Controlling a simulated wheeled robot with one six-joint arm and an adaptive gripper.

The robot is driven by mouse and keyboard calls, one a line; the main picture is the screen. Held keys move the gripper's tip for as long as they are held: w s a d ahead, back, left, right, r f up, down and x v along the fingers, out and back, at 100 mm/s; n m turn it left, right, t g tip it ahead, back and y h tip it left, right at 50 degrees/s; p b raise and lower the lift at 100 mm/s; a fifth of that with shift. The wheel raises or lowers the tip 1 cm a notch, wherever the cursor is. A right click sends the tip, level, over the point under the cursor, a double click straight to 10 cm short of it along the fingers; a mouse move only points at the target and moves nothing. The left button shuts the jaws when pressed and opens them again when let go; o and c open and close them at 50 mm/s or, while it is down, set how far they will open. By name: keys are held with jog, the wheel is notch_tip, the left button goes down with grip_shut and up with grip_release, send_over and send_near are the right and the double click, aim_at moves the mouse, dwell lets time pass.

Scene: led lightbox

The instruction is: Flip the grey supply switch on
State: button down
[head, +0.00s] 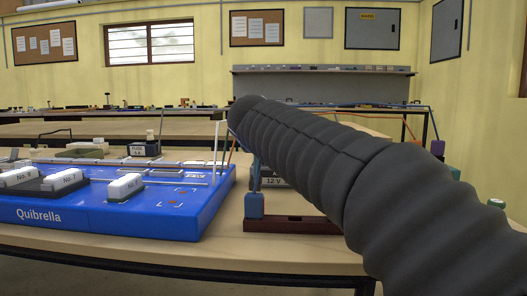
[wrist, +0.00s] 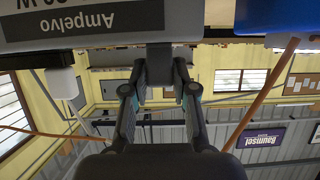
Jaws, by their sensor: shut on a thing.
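The grey supply box (wrist: 60,45), marked "Ampelvo", fills the upper left of the wrist view, upside down. My gripper (wrist: 160,62) is at the edge of this box, with its fingers closed together on a small grey part that seems to be the switch. The fingers hide most of that part, so its on or off position cannot be told. In the head view my dark ribbed arm hides the gripper and most of the area behind it.
A blue Quibrella box (head: 120,218) with white blocks (head: 125,186) stands left on the table. A dark red strip (head: 290,226) with a blue post (head: 254,206) lies in front of the arm. Orange cables (wrist: 262,95) hang close beside the gripper.

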dwell(0.4)
jog(key=c, duration=0.9)
grip_release()
jog(key=shift+s, duration=0.1)
jog(key=v, duration=1.2)
jog(key=shift+a, duration=0.1)
